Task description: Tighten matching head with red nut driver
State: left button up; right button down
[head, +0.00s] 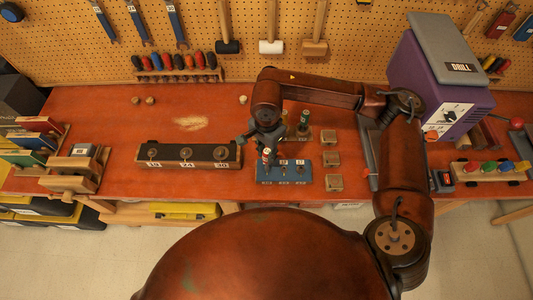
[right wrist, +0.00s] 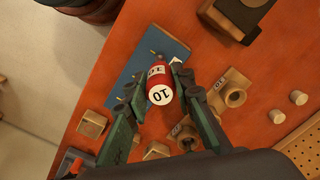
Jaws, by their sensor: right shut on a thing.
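My right gripper (head: 266,150) is shut on the red nut driver (head: 266,157), around its handle, over the left part of a blue plate (head: 285,178). Two small heads (head: 291,163) with labels show on the plate in the head view. The driver hides its own tip, so I cannot tell whether it touches a head. My left gripper is not in view.
A wooden stand (head: 328,136) holding a green-topped driver (head: 304,119) is behind the plate. Small wooden blocks (head: 332,160) stand to its right. A dark labelled rack (head: 186,154) lies left. The table's back left is mostly clear.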

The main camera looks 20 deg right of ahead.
dwell(0.3)
jog(key=shift+r, duration=0.4)
jog(key=shift+r+p, duration=1.1)
jog(key=shift+r, duration=1.95)
jog(key=c, duration=2.2)
grip_release()
grip_shut()
